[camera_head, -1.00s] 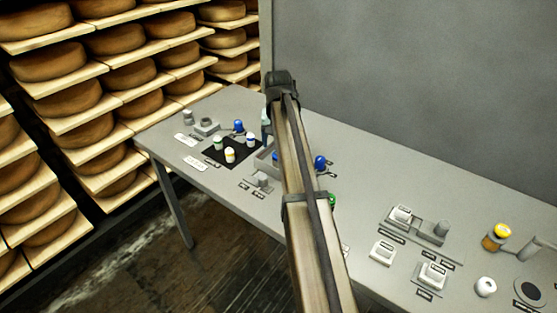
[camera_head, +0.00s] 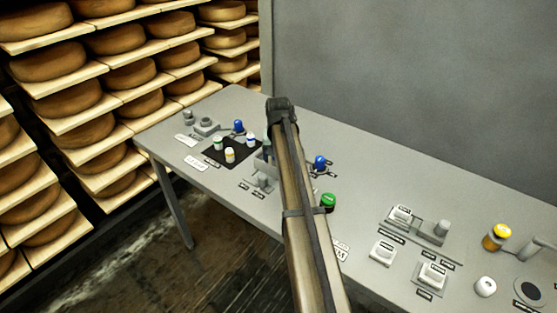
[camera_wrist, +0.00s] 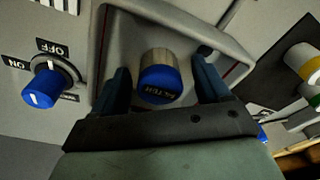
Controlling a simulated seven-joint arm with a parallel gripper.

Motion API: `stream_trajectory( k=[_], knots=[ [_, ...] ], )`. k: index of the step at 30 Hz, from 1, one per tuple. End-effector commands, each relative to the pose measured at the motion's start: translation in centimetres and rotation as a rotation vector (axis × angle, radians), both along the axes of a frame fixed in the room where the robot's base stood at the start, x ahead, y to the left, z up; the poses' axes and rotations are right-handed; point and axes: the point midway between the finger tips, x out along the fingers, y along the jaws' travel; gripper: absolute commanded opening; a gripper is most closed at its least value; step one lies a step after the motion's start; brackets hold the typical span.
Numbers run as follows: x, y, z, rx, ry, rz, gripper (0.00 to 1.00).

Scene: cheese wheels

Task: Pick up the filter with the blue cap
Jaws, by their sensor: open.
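The filter with the blue cap (camera_wrist: 160,83) stands in a grey tray (camera_wrist: 226,37) in the wrist view. It has a metallic body and dark lettering on its cap. My gripper (camera_wrist: 160,85) is open, with one dark blue finger on each side of the filter. No contact between the fingers and the filter can be made out. In the head view my arm hides the filter, and my gripper shows only in small part behind the arm.
A blue ON/OFF knob (camera_wrist: 45,88) is left of the tray in the wrist view. A black mat (camera_head: 216,157) with several capped vials lies left of my arm in the head view. A green knob (camera_head: 328,202) and grey switches (camera_head: 382,252) are to the right on the table.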

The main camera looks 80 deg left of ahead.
Motion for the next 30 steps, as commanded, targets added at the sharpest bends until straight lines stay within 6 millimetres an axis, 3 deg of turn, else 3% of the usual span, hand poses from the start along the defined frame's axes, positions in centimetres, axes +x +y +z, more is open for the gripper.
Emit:
stream_trajectory(
  k=[2, 21, 30],
  knots=[
    [0.00, 0.00, 0.01, 0.000, 0.000, 0.000, 0.73],
    [0.00, 0.00, 0.03, 0.000, 0.000, 0.000, 0.12],
    [0.00, 0.05, 0.79, 0.001, 0.000, 0.000, 0.11]
  ],
)
